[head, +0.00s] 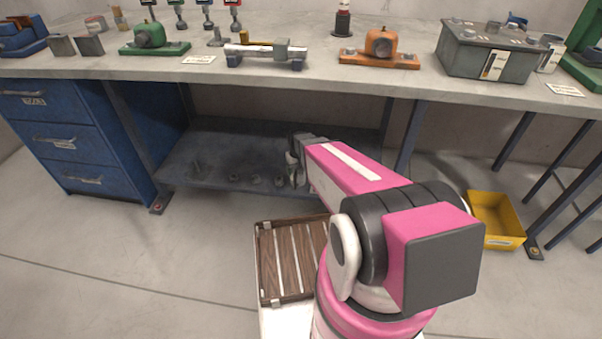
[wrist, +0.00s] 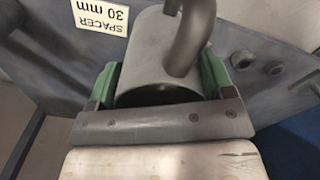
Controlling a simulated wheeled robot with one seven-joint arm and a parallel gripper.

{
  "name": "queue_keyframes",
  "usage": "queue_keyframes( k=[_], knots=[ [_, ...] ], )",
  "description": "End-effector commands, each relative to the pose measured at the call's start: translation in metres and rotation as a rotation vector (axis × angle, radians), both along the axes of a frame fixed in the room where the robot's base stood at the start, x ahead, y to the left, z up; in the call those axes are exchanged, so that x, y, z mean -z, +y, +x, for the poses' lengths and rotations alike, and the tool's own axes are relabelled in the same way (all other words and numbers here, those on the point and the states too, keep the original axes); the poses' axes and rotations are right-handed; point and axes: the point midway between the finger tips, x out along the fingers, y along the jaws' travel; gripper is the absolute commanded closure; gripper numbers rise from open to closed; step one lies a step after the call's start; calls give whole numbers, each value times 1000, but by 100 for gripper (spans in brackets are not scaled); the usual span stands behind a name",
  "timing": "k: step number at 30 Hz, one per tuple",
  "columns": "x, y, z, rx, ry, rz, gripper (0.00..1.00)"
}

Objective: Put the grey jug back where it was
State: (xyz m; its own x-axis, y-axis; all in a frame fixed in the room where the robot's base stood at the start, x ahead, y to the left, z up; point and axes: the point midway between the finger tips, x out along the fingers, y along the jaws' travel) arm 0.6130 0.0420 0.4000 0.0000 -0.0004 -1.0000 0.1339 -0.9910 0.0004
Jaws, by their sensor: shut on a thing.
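The grey jug (wrist: 148,62) is a smooth grey cylinder with a thick curved handle (wrist: 190,35). My gripper (wrist: 160,82) is shut on it, with a green-lined finger against each side in the wrist view. In the head view my gripper (head: 294,165) is at the lower shelf (head: 215,150) under the bench, near the shelf's right part. The jug is mostly hidden there by my arm. I cannot tell whether its base touches the shelf. A white label reading "SPACER 30 mm" (wrist: 98,18) lies beside the jug in the wrist view.
Several small dark parts (head: 255,180) stand on the shelf left of my gripper. The workbench top (head: 320,75) overhangs the shelf. Blue drawers (head: 75,140) stand to the left, and a yellow bin (head: 495,220) is on the floor at right. A slatted wooden crate (head: 283,260) is near my base.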

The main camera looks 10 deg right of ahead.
Motion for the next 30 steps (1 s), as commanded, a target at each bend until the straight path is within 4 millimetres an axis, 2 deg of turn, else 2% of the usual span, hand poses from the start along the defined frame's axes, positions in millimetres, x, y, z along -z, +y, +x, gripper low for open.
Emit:
queue_keyframes(
  k=[1,3,12,19,25,30],
  knots=[
    [9,-6,13,2,0,0,62],
    [17,-12,25,2,0,0,62],
    [48,-39,70,1,1,0,62],
    [60,-43,75,0,1,0,62],
    [87,-43,75,0,2,0,62],
    [91,-43,74,0,0,0,62]
  ],
)
